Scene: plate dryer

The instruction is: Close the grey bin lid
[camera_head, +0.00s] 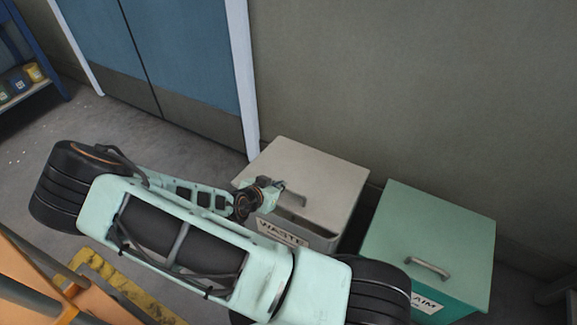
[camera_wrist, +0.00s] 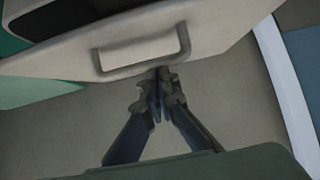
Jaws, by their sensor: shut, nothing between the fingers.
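The grey bin (camera_head: 325,239) with a WASTE label stands against the wall. Its grey lid (camera_head: 318,166) carries a handle near the front and fills the upper part of the wrist view (camera_wrist: 220,30). A dark strip shows under the lid's front edge, so it looks slightly raised there. My gripper (camera_wrist: 158,75) is shut and empty, with its fingertips at the lid's edge beside the handle (camera_wrist: 145,68). I cannot tell whether they touch. In the head view my arm hides part of the bin's left front and the fingertips.
A green bin (camera_head: 429,239) with its lid down stands close on the right. Blue doors (camera_head: 190,60) with a white frame are behind on the left. An orange structure (camera_head: 50,295) stands at lower left. The floor (camera_head: 100,115) before the doors is clear.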

